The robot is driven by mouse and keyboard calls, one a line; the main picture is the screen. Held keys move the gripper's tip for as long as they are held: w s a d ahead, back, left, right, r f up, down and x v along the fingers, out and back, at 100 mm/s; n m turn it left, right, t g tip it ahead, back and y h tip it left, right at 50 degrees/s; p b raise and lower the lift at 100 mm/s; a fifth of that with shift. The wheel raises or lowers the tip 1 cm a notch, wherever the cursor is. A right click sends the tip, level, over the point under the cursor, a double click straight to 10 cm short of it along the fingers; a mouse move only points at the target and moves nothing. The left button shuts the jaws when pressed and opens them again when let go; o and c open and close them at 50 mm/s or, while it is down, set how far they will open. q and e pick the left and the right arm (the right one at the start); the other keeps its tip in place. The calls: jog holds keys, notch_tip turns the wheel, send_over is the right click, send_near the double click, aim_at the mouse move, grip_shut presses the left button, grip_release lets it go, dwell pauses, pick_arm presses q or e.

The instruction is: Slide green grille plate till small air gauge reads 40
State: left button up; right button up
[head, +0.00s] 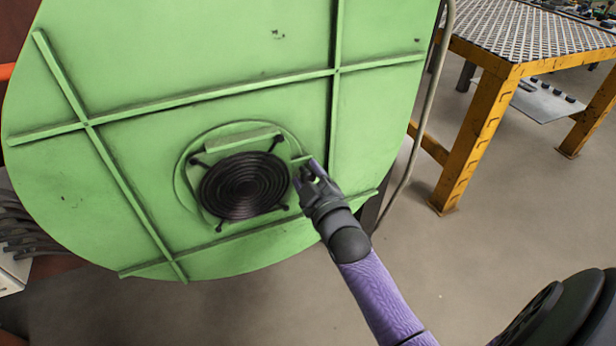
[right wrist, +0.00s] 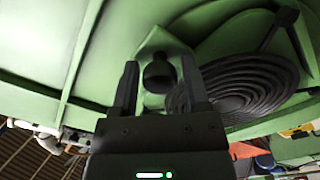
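The green grille plate (head: 240,141) sits low on the large round green furnace face, around a round black ringed grille (head: 243,186). In the right wrist view, a green tab (right wrist: 160,40) with a round black knob (right wrist: 158,75) stands beside the grille (right wrist: 240,90). My right gripper (head: 309,173) is at the right edge of the grille. Its fingers are apart on either side of the knob, with gaps showing; I cannot tell how deep the knob sits between them. No small air gauge is visible. My left gripper is out of view.
Raised green ribs (head: 210,97) cross the furnace face. A thin grey pipe (head: 420,110) runs down its right side. A yellow-legged table with a perforated top (head: 525,35) stands at the upper right. The floor (head: 470,240) between them is clear.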

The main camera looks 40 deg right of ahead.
grip_shut()
dwell(1.1)
